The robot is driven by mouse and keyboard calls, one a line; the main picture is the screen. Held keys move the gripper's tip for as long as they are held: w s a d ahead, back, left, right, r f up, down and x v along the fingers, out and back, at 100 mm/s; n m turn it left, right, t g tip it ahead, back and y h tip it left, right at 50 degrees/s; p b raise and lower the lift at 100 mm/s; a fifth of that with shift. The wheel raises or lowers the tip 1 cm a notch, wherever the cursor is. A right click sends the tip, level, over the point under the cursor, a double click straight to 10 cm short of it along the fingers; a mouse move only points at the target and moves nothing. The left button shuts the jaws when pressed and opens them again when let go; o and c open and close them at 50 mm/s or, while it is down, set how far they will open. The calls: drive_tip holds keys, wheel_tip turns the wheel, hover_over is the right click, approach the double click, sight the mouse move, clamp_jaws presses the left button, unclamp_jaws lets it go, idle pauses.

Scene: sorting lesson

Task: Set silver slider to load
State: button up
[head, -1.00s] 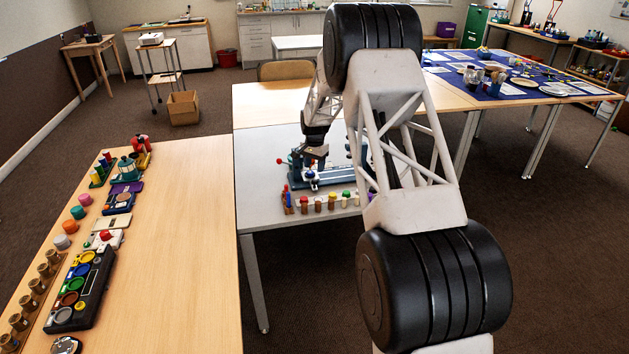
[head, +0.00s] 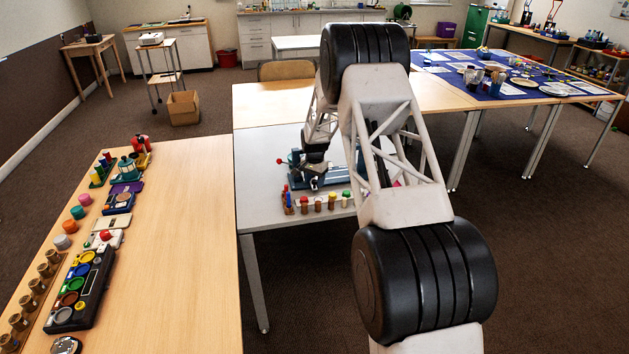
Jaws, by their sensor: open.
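In the head view a blue-green device (head: 325,181) sits on the grey table, with a red-knobbed lever at its left end. A silver slider cannot be made out for certain at this size, and my arm covers the device's right part. My gripper (head: 316,168) is open and points down over the left part of the device. Its fingertips are small and dark, so I cannot tell whether they touch anything.
A row of pegs with coloured tops (head: 318,203) stands along the front of the grey table (head: 262,180). A wooden table (head: 185,240) at left holds a black tray with coloured cups (head: 80,287). A blue-covered table (head: 500,75) stands at the back right.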

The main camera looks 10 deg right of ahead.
drive_tip(key=shift+c, duration=0.3)
clamp_jaws()
drive_tip(key=shift+d, duration=4.25)
drive_tip(key=shift+o, duration=0.3)
unclamp_jaws()
drive_tip(key=shift+r, duration=0.1)
wheel_tip(320, 180, up, 8)
drive_tip(key=shift+f, duration=0.2)
